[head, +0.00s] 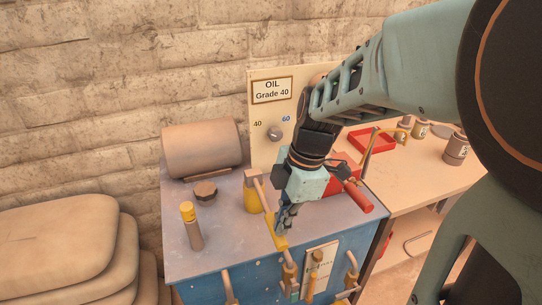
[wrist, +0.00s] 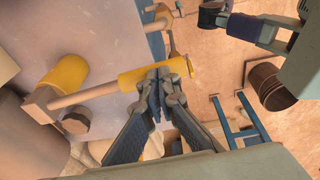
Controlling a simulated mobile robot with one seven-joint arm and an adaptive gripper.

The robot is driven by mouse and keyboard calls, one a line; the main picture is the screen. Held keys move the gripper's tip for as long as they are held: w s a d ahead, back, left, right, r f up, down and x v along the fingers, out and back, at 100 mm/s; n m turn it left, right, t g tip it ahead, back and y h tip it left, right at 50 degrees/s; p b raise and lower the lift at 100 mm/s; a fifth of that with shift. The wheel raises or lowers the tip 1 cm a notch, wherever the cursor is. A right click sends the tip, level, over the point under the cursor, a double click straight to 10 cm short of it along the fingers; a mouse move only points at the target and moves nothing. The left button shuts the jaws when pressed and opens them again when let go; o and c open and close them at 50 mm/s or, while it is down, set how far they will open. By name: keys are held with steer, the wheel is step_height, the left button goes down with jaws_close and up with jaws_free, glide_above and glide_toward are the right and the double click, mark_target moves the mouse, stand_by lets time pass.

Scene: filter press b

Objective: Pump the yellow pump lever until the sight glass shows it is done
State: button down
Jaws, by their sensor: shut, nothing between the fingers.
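The yellow pump lever (head: 279,237) is a rod with a thick yellow sleeve, joined to a yellow cylinder (head: 254,199) on the cabinet top. In the wrist view the lever's yellow sleeve (wrist: 140,76) runs sideways, with the yellow cylinder (wrist: 70,73) at left. My gripper (head: 284,230) is shut and empty, its fingertips at the yellow sleeve; it also shows in the wrist view (wrist: 157,82). I cannot tell whether they touch. I cannot pick out the sight glass with certainty; a pale labelled panel (head: 321,258) on the blue front is partly covered by pipes.
The cabinet top (head: 222,235) carries a large drum (head: 202,148), a dark cap (head: 206,191) and a yellow-topped post (head: 191,224). A red-handled part (head: 358,196) is right of my gripper. Stacked sacks (head: 60,245) stand at left, a bench (head: 420,180) at right.

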mark_target(282, 236)
steer(key=b+x, duration=0.1)
steer(key=x, duration=0.1)
steer(key=d+b+x, duration=0.1)
steer(key=b+x, duration=0.1)
steer(key=shift+w+a+f, duration=0.1)
steer(key=shift+w+f, duration=0.05)
steer(key=shift+f, duration=0.2)
steer(key=shift+s+f, duration=0.1)
steer(key=shift+s, duration=0.1)
